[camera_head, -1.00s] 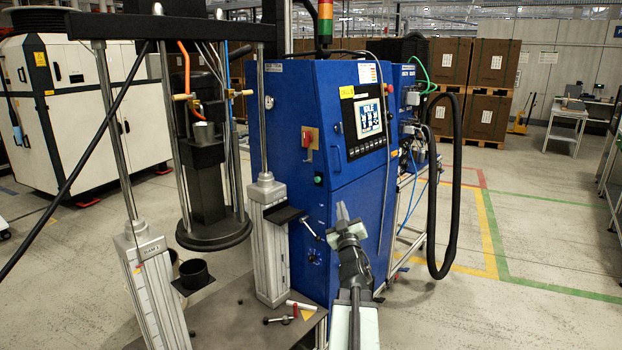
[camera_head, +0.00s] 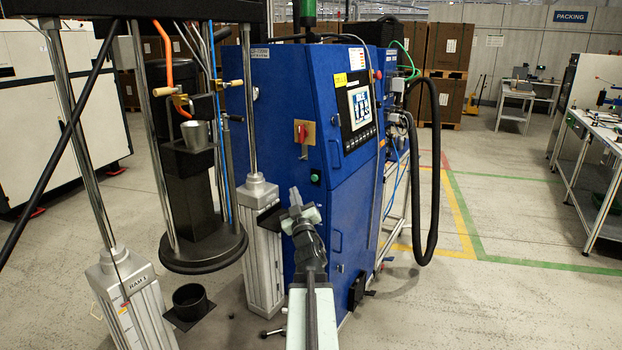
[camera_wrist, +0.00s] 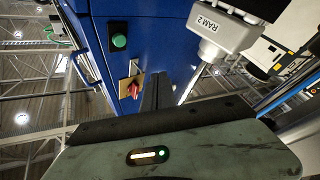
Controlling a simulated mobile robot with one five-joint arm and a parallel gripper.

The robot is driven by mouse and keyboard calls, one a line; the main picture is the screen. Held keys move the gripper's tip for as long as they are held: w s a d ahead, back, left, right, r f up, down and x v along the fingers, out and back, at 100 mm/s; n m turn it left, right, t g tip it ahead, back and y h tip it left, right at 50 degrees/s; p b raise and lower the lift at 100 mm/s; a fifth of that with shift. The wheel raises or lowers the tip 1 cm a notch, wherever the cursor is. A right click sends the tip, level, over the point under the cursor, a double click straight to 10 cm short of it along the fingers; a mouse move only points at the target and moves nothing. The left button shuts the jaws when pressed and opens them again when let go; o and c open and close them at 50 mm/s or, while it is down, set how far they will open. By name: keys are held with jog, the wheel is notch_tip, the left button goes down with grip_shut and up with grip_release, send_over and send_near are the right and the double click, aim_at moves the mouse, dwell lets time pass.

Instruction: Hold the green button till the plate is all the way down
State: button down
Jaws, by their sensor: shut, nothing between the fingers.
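The green button (camera_head: 316,178) is on the front of the blue cabinet, below the red switch. In the wrist view the green button (camera_wrist: 119,41) is at the upper left, apart from my fingers. My gripper (camera_head: 295,197) is shut and empty, in front of the cabinet and a little below and left of the button in the head view. The fingers (camera_wrist: 157,92) also show in the wrist view, pointing up toward the red switch. The round dark plate (camera_head: 203,252) hangs between the two ram columns, above the floor. Whether it is moving cannot be told.
The red switch (camera_head: 302,133) on its yellow plate and the screen (camera_head: 360,107) are near the button. The right ram column (camera_head: 262,245) stands close left of my gripper. A black cup (camera_head: 190,300) is below the plate. Open floor lies to the right.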

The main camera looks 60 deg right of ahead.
aim_at(315, 178)
jog(key=shift+d, duration=4.45)
jog(key=shift+d, duration=0.1)
jog(key=shift+d, duration=0.3)
